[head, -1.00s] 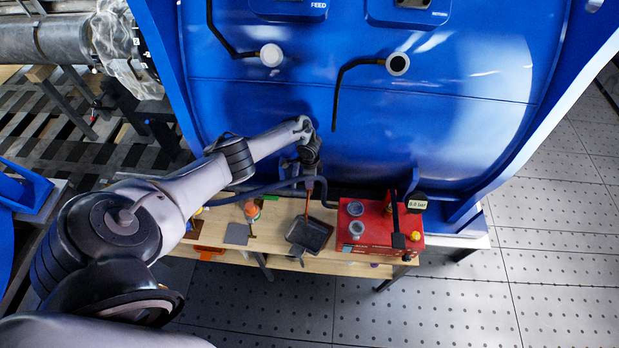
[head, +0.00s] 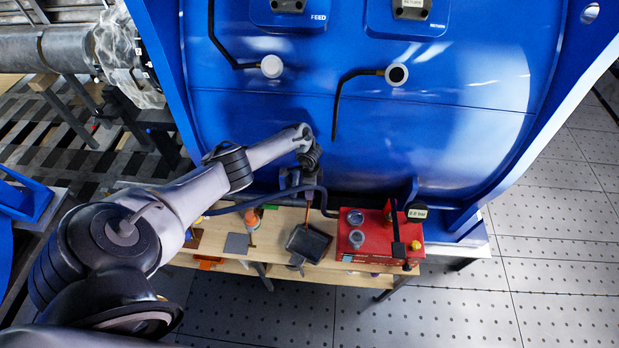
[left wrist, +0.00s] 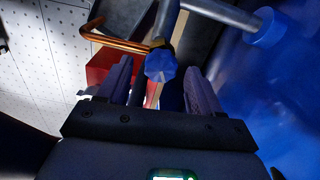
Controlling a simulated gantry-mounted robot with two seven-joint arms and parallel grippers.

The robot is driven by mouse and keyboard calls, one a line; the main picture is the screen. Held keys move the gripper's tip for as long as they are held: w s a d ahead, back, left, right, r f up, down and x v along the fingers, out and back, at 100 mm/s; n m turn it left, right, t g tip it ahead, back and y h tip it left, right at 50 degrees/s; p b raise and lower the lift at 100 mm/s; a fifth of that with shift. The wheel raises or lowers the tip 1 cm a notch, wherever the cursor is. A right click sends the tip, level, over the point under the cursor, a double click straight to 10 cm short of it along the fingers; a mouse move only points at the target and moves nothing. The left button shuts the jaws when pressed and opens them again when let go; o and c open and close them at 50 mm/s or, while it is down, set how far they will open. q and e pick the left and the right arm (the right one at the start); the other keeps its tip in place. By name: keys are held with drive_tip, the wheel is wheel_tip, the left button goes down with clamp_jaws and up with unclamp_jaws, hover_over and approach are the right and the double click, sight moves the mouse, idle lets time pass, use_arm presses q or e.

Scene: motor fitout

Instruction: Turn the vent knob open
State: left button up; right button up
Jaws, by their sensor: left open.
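The blue faceted knob (left wrist: 161,66) sits on a brass fitting with a bent copper pipe (left wrist: 118,40) in the left wrist view. My left gripper (left wrist: 160,72) is open, with one finger on each side of the knob. A gap shows between the knob and each finger. In the head view my left gripper (head: 297,180) points down in front of the blue tank, above the bench. The copper pipe (head: 306,213) shows just below it, and the knob is hidden there by my wrist. My right gripper is in neither view.
A black tray (head: 310,243) lies on the wooden bench (head: 270,215) below the pipe. A red box (head: 372,245) with round gauges stands to its right.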

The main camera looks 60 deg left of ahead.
use_arm(q)
wheel_tip(320, 180, up, 10)
drive_tip(key=p, duration=0.1)
idle(0.4)
